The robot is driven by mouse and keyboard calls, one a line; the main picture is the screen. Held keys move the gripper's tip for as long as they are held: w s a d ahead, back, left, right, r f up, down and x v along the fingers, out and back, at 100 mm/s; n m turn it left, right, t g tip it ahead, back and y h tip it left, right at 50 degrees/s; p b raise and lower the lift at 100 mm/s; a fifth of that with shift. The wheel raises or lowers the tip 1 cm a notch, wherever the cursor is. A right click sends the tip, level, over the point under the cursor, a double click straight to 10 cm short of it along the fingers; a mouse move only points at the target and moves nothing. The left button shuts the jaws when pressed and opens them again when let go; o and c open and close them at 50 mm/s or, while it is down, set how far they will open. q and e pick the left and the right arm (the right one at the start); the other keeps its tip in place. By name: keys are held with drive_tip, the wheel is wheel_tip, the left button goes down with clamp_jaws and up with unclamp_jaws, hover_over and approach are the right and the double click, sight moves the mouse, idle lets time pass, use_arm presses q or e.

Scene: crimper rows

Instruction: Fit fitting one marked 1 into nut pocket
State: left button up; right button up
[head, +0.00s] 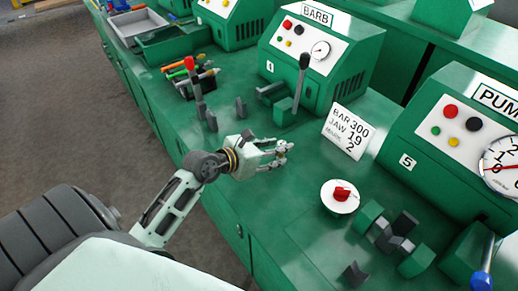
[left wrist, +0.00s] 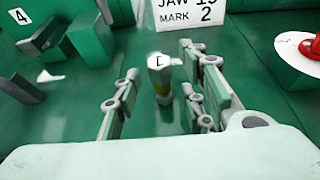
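I cannot tell which part is the nut pocket; dark grey and green jaw blocks (head: 393,238) stand at the machine marked 5. My right gripper is not in view.
A white card (head: 347,132) reading BAR 300, JAW 19, MARK 2 stands beyond the gripper. A red knob on a white disc (head: 340,196) is to its right. A lever machine labelled BARB (head: 335,55) stands behind. Coloured-handled tools (head: 190,75) lie left.

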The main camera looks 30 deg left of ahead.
use_arm(q)
drive_tip(key=v, duration=0.8)
drive_tip(key=shift+s+f+b, duration=0.1)
drive_tip(key=shift+s+b, duration=0.15)
drive_tip(key=shift+b, duration=0.15)
drive_tip(key=shift+o, duration=0.3)
drive_tip(key=shift+s+a+r, duration=0.1)
drive_tip(key=shift+s+r, duration=0.1)
drive_tip(key=shift+s, duration=0.05)
drive_tip(key=p+x, duration=0.3)
drive_tip(key=shift+w+r, duration=0.15)
drive_tip(key=shift+w, duration=0.2)
drive_tip(key=shift+w+d+f+p, duration=0.2)
drive_tip(key=shift+f+p, duration=0.05)
drive_tip(key=shift+p, duration=0.05)
drive_tip(key=shift+x, duration=1.2)
drive_tip(key=shift+w+d+f, duration=0.2)
drive_tip(key=shift+w+f, duration=0.05)
drive_tip(key=shift+w, duration=0.4)
drive_tip(key=p+x, duration=0.1)
drive_tip(key=x, duration=0.3)
clamp_jaws()
